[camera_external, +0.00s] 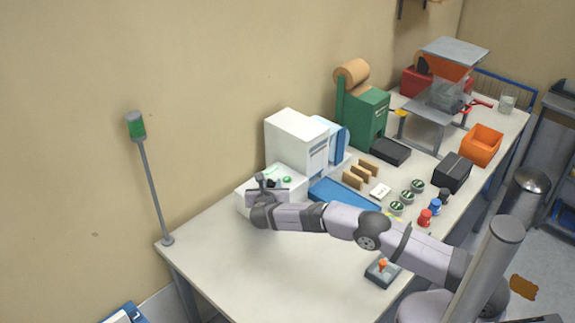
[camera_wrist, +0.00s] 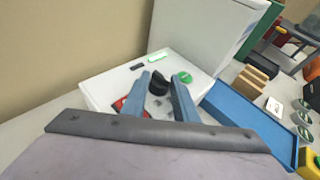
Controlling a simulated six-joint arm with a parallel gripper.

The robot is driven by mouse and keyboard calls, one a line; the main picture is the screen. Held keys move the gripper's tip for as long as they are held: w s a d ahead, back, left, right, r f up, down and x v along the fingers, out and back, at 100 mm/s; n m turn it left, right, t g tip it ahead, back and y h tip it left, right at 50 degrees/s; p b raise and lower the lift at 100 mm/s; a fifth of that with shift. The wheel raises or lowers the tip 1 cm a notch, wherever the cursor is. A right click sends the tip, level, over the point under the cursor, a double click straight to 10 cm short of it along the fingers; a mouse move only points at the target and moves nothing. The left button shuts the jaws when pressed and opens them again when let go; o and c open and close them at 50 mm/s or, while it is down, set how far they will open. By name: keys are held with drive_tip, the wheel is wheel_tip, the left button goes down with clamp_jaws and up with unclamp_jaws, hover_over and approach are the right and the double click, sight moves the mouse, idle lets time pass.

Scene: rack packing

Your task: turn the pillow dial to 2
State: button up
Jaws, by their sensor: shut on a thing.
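The pillow machine is a white unit (camera_external: 297,140) with a low white control box (camera_external: 243,199) at its front. In the wrist view the box top (camera_wrist: 105,88) carries a black dial (camera_wrist: 159,83), a green button (camera_wrist: 185,77) and a small green display. My gripper (camera_external: 266,183) is over this box. In the wrist view its two blue-grey fingers (camera_wrist: 161,88) are closed on the black dial from both sides. The dial's scale and pointer are hidden or too small to read.
A blue tray (camera_external: 343,195) lies right of the control box. A signal post with a green lamp (camera_external: 137,126) stands left. The front left tabletop is clear.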

drive_tip(key=shift+r, duration=0.1)
drive_tip(key=o, duration=0.7)
drive_tip(key=shift+o, duration=0.2)
drive_tip(key=b+v, duration=0.2)
drive_tip(key=v, duration=0.4)
drive_tip(key=shift+s+a+r+b, duration=0.1)
drive_tip(key=shift+s+r+b, duration=0.25)
drive_tip(key=shift+s, duration=0.25)
